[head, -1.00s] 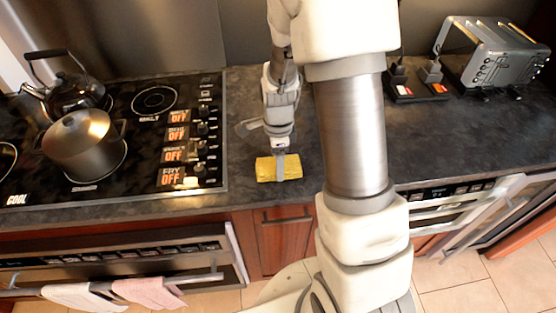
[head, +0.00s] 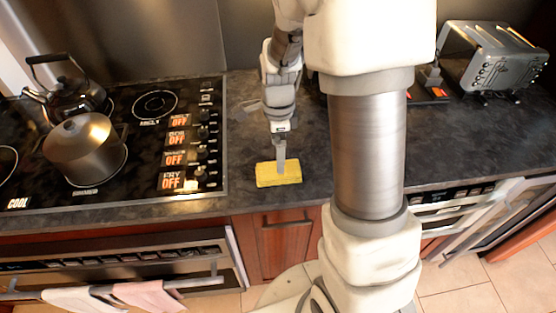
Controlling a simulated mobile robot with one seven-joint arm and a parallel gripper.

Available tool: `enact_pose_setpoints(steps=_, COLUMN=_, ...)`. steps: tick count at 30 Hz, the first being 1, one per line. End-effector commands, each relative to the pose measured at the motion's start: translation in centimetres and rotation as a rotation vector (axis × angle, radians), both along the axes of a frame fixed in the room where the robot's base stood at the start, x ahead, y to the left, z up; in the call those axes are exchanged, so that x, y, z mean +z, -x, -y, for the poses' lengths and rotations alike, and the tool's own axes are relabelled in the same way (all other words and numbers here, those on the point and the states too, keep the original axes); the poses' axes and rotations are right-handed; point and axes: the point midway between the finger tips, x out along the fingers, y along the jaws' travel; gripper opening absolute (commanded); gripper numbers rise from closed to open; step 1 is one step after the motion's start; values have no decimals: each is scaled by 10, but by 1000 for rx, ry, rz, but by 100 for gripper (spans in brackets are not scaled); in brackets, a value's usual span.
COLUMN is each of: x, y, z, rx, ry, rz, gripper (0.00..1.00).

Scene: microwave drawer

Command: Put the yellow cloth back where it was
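The yellow cloth (head: 293,175), a small flat block-like rectangle, lies on the dark counter (head: 240,203) just right of the cooktop, near the front edge. My gripper (head: 281,169) points down at the cloth from behind and above. Its fingertip overlaps the cloth's upper middle in the picture. The fingers show nearly edge-on as one grey strip, so the gap between them is hidden. I cannot tell whether they touch the cloth.
The black cooktop (head: 120,192) on the left bears a metal pot (head: 84,150) and a dark kettle (head: 78,92). A toaster (head: 495,60) stands at the back right. My arm hides the counter's middle. A wooden drawer (head: 285,243) and oven-rail towels (head: 148,294) are below.

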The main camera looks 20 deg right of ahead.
Motion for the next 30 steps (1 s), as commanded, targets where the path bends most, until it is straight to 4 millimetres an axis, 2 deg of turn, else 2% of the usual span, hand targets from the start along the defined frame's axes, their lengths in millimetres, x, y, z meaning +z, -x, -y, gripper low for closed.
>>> enact_pose_setpoints(steps=1, x=14, y=-1, z=0, rx=0, ry=0, rz=6, gripper=100)
enact_pose_setpoints(steps=6, x=43, y=-1, z=0, rx=0, ry=1, rz=3, gripper=100)
enact_pose_setpoints(steps=12, x=60, y=1, z=0, rx=9, ry=0, rz=3, gripper=100)
enact_pose_setpoints(steps=16, x=75, y=7, z=-2, rx=93, ry=-5, rz=30, gripper=100)
enact_pose_setpoints(steps=20, x=102, y=21, z=-7, rx=280, ry=-3, rz=88, gripper=100)
enact_pose_setpoints(steps=24, x=131, y=42, z=-12, rx=524, ry=17, rz=157, gripper=100)
enact_pose_setpoints(steps=30, x=165, y=75, z=-19, rx=871, ry=85, rz=247, gripper=100)
